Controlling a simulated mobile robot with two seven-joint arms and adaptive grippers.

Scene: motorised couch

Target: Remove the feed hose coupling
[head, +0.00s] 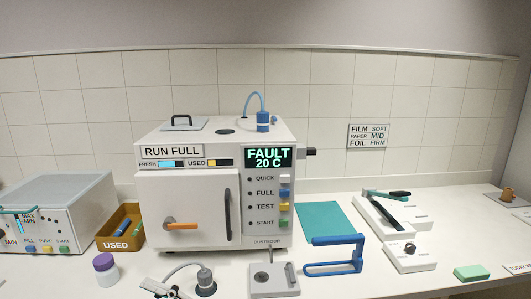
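A blue cylindrical coupling (263,121) stands upright on the right part of the top of the white machine (187,193). A thin blue hose (254,96) arches from it to the left and down onto the machine top. A second, dark grey coupling-like piece (205,284) with a grey hose stands on the counter in front of the machine. I cannot tell from labels which one is the feed hose coupling. The machine's display (268,159) reads FAULT 20 C. Its door with the orange handle (183,225) looks shut.
A USED bin (109,240) and a grey box with buttons (58,223) stand left. A purple-lidded jar (105,268), a blue frame (335,256), a sealer (392,213) and a green block (471,272) are on the counter. A teal mat (323,217) lies flat.

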